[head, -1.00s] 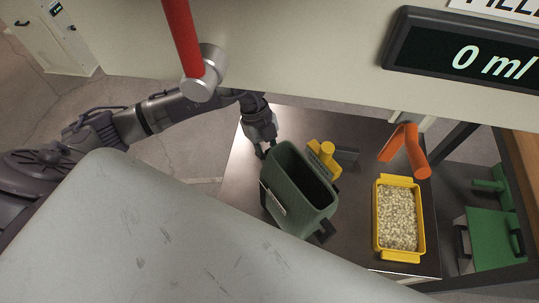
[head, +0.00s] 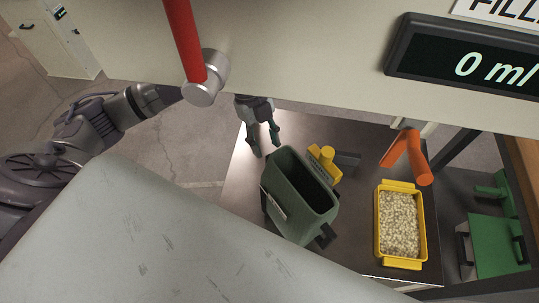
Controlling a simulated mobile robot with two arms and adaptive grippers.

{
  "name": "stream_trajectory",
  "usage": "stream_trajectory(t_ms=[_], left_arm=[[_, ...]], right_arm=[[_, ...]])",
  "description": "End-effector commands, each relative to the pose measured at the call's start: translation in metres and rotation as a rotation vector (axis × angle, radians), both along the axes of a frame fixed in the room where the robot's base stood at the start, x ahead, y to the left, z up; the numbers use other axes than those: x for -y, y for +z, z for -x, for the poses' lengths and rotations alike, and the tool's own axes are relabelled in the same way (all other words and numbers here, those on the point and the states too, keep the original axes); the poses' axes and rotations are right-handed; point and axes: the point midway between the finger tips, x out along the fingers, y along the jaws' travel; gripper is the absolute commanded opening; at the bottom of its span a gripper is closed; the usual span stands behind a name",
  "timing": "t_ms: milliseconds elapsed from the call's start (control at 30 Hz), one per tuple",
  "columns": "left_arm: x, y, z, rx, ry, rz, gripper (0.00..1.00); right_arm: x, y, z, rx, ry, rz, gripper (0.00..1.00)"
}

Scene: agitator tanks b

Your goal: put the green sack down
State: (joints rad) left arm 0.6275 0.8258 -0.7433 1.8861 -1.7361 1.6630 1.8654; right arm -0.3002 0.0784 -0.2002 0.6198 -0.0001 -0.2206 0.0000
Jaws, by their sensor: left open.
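The green sack (head: 297,193), a dark green open-topped container with a pale label on its side, stands tilted in the picture on the dark table (head: 238,187). Part of my left arm is hidden behind the pale machine panel. A dark piece shows at the sack's lower right side. My right gripper does not show.
A yellow tray (head: 401,262) of pale pellets stands right of the sack. A yellow-handled thing (head: 325,157) sits behind the sack. An orange spout (head: 406,157) hangs above the tray. A red lever (head: 184,40) and a "0 ml" display (head: 470,62) are on the panel. A green box (head: 497,245) is at far right.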

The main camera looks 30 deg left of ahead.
Motion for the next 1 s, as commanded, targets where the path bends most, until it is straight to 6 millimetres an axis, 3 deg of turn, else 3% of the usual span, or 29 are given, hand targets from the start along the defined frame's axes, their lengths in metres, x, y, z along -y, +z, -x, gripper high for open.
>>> stream_trajectory(t_ms=[100, 333, 1000], left_arm=[[-0.009, 0.023, -0.006, 0.005, 0.001, -0.001, 0.43], [-0.018, 0.048, -0.010, 0.000, -0.001, 0.000, 0.43], [-0.019, 0.052, -0.010, -0.001, -0.001, 0.001, 0.43]], right_arm=[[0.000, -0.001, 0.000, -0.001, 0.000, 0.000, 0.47], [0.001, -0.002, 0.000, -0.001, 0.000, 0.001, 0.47], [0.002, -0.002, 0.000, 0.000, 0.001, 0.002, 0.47]])
